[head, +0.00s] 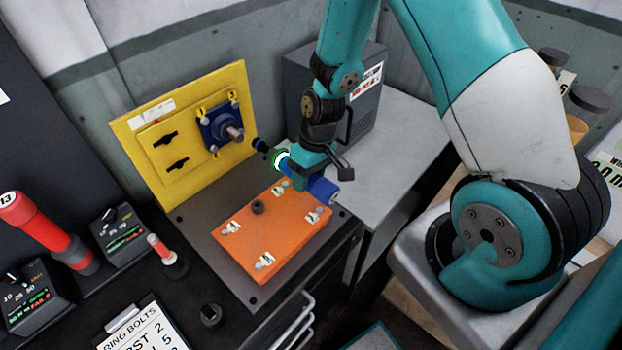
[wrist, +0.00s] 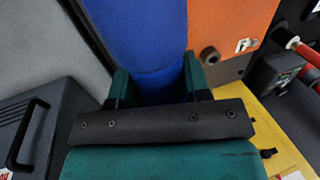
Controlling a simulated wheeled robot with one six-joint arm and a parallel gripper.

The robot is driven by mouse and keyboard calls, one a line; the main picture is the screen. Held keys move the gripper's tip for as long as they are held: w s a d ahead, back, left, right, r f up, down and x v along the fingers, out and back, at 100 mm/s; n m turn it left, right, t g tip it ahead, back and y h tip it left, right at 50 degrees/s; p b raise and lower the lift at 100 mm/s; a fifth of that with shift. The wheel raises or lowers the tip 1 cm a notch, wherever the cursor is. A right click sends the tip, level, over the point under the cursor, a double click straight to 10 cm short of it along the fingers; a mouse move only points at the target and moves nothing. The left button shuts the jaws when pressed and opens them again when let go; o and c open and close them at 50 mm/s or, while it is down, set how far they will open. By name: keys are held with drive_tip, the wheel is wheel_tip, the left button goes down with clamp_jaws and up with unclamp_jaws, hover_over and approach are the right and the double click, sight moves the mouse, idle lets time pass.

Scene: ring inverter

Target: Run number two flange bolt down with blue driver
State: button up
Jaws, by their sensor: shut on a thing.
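My gripper (head: 308,175) is shut on the blue driver (head: 323,190), which lies across it, tilted. The driver's dark nose (head: 262,146) points left toward the yellow panel (head: 185,180), and a ring (head: 280,159) near its front glows white-green. A blue flange (head: 222,127) with a grey shaft sits on the panel, with bolts around its corners. The nose appears just right of the flange; whether it touches a bolt I cannot tell. Bolt numbers are too small to read. In the wrist view the blue driver body (wrist: 145,35) fills the gap between my fingers.
An orange block (head: 268,238) with a dark round fitting and small labels lies below the driver. A red driver (head: 45,230), control boxes (head: 118,236) and a clipboard (head: 142,325) are at left. A grey cabinet (head: 335,95) stands behind my gripper. The grey top (head: 400,150) at right has free room.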

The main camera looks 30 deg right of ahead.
sight(286, 156)
drive_tip(key=shift+w+a, duration=0.2)
drive_tip(key=shift+w, duration=0.6)
drive_tip(key=shift+w+a, duration=0.25)
drive_tip(key=shift+w, duration=0.55)
drive_tip(key=shift+w+a, duration=0.2)
drive_tip(key=shift+w, duration=0.6)
drive_tip(key=shift+w+a+r, duration=0.1)
drive_tip(key=shift+w+a, duration=0.05)
drive_tip(key=shift+w, duration=0.4)
drive_tip(key=shift+w+a, duration=0.1)
drive_tip(key=shift+w, duration=0.45)
